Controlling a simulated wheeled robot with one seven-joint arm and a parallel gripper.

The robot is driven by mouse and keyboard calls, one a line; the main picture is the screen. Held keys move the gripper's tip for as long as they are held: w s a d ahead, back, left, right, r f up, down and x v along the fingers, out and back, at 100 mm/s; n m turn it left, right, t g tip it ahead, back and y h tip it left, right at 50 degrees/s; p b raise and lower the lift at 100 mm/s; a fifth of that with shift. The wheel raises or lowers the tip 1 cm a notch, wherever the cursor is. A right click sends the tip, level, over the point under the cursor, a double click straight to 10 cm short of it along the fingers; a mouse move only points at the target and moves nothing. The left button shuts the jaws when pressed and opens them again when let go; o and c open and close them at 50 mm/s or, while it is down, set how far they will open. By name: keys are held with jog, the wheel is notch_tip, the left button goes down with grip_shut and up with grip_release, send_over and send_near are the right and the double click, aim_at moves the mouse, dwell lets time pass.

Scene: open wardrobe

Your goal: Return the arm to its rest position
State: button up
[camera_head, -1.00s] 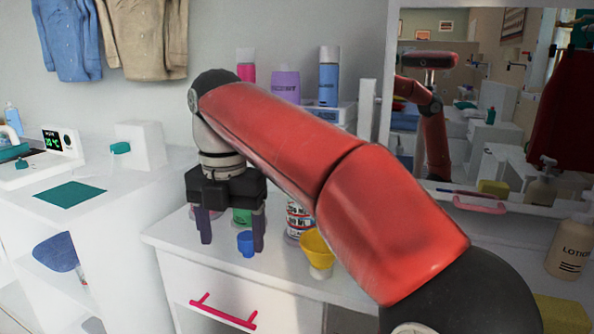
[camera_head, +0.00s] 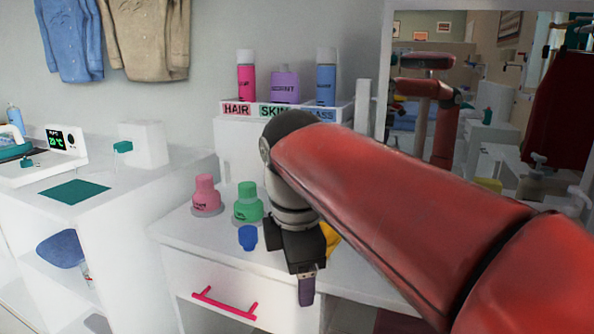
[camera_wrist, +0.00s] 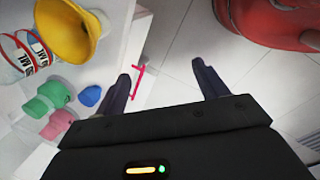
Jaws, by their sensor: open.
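My arm stretches in red from the lower right of the head view. My gripper (camera_head: 306,288) points down at the front edge of the white drawer cabinet, right of the small blue cup. In the wrist view my gripper (camera_wrist: 160,88) shows its two dark fingers spread wide with nothing between them. Floor tiles and the pink drawer handle (camera_wrist: 137,80) lie beyond the fingers. The gripper hides part of the yellow funnel-shaped cup (camera_head: 332,238) in the head view; the wrist view shows this cup (camera_wrist: 72,30) at the upper left, apart from the fingers.
A pink bottle (camera_head: 206,194), a green bottle (camera_head: 247,203) and the blue cup (camera_head: 248,237) stand on the cabinet top (camera_head: 190,233). A labelled shelf (camera_head: 238,109) holds three bottles behind. A mirror (camera_head: 480,90) stands at right. Open floor (camera_wrist: 260,90) lies in front.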

jog(key=s+d+f+m+t, duration=0.1)
jog(key=s+d+f+m, duration=0.4)
jog(key=m, duration=0.5)
jog(key=s+d+f+m+t, duration=0.2)
jog(key=s+d+f+m, duration=0.4)
jog(key=d+f+m, duration=0.2)
jog(key=d+m, duration=0.2)
jog(key=shift+f+m, duration=0.15)
jog(key=shift+m, duration=0.15)
